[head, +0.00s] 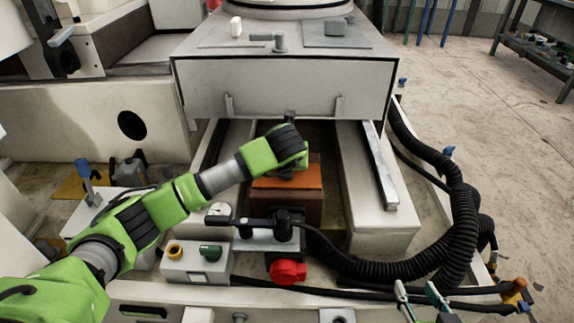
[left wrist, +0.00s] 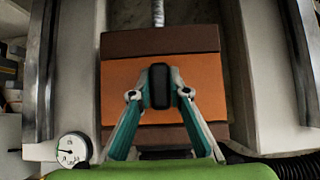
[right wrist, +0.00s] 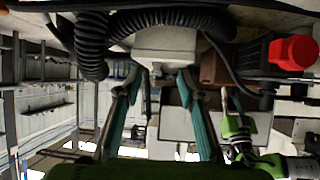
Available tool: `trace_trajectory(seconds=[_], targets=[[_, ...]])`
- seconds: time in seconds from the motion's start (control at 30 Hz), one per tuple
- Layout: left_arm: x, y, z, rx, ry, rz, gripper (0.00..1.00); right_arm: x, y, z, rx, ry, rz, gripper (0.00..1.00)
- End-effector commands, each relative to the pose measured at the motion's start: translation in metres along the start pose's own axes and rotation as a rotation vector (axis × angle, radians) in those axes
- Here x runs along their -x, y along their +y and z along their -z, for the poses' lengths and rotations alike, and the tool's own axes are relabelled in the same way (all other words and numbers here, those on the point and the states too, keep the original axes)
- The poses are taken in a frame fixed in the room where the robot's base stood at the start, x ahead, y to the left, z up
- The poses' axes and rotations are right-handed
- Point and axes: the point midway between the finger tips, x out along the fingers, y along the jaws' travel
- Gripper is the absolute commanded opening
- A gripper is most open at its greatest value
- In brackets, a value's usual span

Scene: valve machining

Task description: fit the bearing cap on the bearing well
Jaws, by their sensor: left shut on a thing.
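A brown block (head: 290,207) with an orange-brown top (head: 270,182) sits between the two pale rails in the head view. It also shows under my left gripper in the left wrist view, as an orange slab (left wrist: 122,88) with brown strips above and below. My left gripper (left wrist: 158,95) is shut on a dark rounded piece (left wrist: 158,82) over the middle of the orange slab. I cannot tell whether that piece is joined to the slab, or where cap and well divide. My right gripper (right wrist: 160,78) is open and empty, low at the right in the head view (head: 422,292).
A large grey machine housing (head: 285,85) overhangs behind the block. Thick black hoses (head: 450,240) curve at the right. A control box with a green knob (head: 209,250) and a red round connector (head: 287,271) stand in front.

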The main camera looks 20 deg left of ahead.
Motion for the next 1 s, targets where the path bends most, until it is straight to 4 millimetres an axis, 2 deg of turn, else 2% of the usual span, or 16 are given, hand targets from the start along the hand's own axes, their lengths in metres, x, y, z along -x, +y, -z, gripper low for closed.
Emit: trace_trajectory(seconds=[1.0], targets=[[-0.004, 0.0, 0.003, 0.0, -0.002, 0.001, 0.0, -0.003, -0.002, 0.026, 0.01, 0.113, 0.006, 0.36]])
